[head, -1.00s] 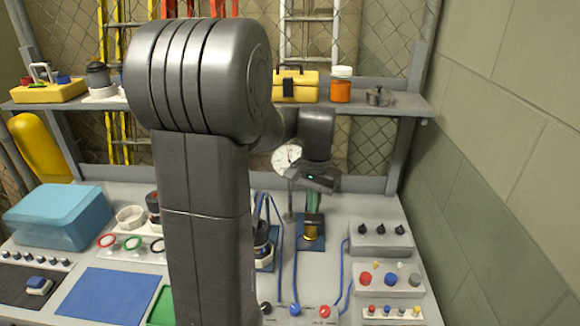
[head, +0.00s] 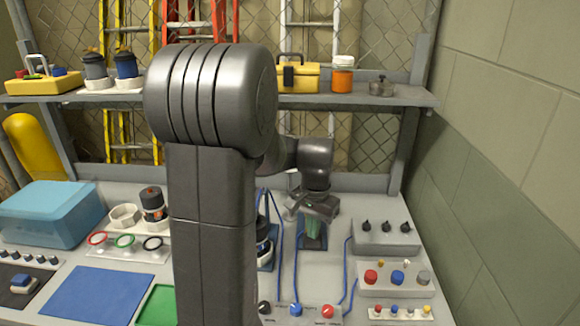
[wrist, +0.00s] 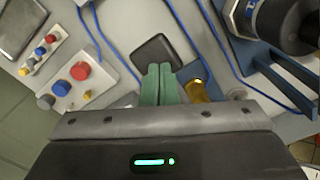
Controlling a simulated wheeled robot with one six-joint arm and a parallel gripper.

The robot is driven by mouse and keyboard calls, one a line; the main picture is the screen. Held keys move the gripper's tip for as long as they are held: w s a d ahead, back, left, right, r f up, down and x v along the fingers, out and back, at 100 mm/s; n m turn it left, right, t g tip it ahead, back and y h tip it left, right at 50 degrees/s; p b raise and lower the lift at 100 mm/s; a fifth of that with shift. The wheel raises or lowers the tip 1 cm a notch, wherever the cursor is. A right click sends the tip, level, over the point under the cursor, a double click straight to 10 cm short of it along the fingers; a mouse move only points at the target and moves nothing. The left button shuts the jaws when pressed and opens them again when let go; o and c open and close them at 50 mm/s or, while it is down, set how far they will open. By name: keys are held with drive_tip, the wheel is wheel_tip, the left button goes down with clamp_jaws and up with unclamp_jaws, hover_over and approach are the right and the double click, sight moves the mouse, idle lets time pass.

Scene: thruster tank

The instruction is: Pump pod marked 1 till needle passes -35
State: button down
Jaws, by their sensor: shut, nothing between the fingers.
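My gripper (head: 312,222) is low over the bench, right of my upright arm. In the wrist view its green fingers (wrist: 157,85) are shut together and empty. They point at a dark square pad (wrist: 155,52), beside a brass cylinder (wrist: 197,90) on a blue base (head: 313,243); contact cannot be told. A dark-and-white pod (head: 264,240) stands left of the gripper, partly behind my arm. A pod with a blue-lettered label (wrist: 262,20) shows at the wrist view's upper right. I cannot read a number. The gauge and its needle are not visible.
Black, blue and red knobs (head: 296,310) line the bench front, with blue hoses behind. Switch boxes (head: 385,237) stand at right. Another pod (head: 153,203) stands by the coloured rings at left. The shelf holds two pods (head: 126,66) and a yellow toolbox (head: 298,77).

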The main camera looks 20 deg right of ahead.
drive_tip(key=shift+f, duration=0.9)
wheel_tip(320, 180, up, 13)
drive_tip(key=p, duration=0.9)
drive_tip(key=shift+p, duration=0.3)
wheel_tip(320, 180, down, 13)
drive_tip(key=b, duration=0.9)
wheel_tip(320, 180, up, 13)
drive_tip(key=p, duration=0.9)
